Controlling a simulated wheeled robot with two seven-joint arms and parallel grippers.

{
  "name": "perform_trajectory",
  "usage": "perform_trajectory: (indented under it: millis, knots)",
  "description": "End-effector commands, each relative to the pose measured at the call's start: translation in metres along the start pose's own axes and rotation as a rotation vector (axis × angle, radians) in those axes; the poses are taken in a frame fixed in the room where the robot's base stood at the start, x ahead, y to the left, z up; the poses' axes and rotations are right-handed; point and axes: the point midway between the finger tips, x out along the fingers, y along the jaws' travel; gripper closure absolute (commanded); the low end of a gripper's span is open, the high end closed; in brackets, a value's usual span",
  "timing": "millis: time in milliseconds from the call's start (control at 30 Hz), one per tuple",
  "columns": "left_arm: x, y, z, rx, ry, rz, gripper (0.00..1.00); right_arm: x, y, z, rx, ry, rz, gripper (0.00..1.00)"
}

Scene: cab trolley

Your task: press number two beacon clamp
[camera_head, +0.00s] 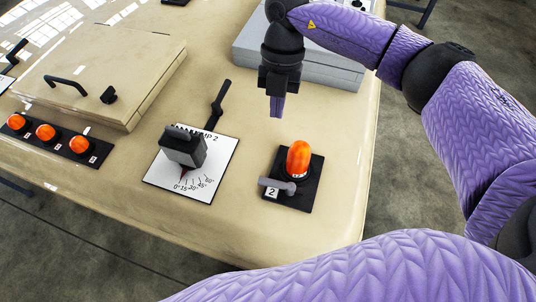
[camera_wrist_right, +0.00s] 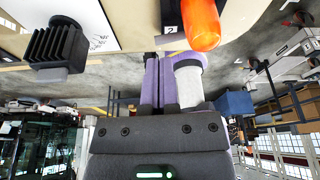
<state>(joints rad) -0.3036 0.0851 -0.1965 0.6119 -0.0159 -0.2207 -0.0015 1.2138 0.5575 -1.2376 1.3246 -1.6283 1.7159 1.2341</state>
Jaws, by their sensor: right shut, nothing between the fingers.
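The number two unit is a black plate (camera_head: 312,192) near the right end of the cream bench. It carries an orange beacon (camera_head: 298,158), a grey clamp lever (camera_head: 275,184) and a white label "2" (camera_head: 271,193). In the right wrist view the beacon (camera_wrist_right: 203,22) and the label (camera_wrist_right: 170,30) show at the top. My right gripper (camera_head: 277,108) points down, behind and slightly left of the beacon in the head view, apart from it. Its purple fingers are together and empty. My left gripper is not in view.
Left of the unit is a white dial plate (camera_head: 212,180) with a grey block knob (camera_head: 183,147) and a black lever (camera_head: 217,105). A grey case (camera_head: 330,68) stands behind my gripper.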

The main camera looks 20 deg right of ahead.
Motion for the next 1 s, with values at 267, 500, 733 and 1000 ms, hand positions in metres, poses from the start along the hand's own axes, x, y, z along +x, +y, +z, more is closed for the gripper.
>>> perform_trajectory:
  millis: [267,500,733,1000]
  knots:
    - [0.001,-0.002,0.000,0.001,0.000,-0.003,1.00,0.041,0.000,0.000,0.000,0.004,-0.001,1.00]
    - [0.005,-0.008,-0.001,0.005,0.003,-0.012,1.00,0.095,0.000,0.000,0.000,0.004,-0.001,1.00]
    - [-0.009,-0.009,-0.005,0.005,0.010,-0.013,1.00,0.112,0.000,-0.027,-0.003,0.002,0.000,1.00]
    - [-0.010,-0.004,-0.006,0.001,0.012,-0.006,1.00,0.119,0.000,-0.036,0.000,0.001,0.002,1.00]
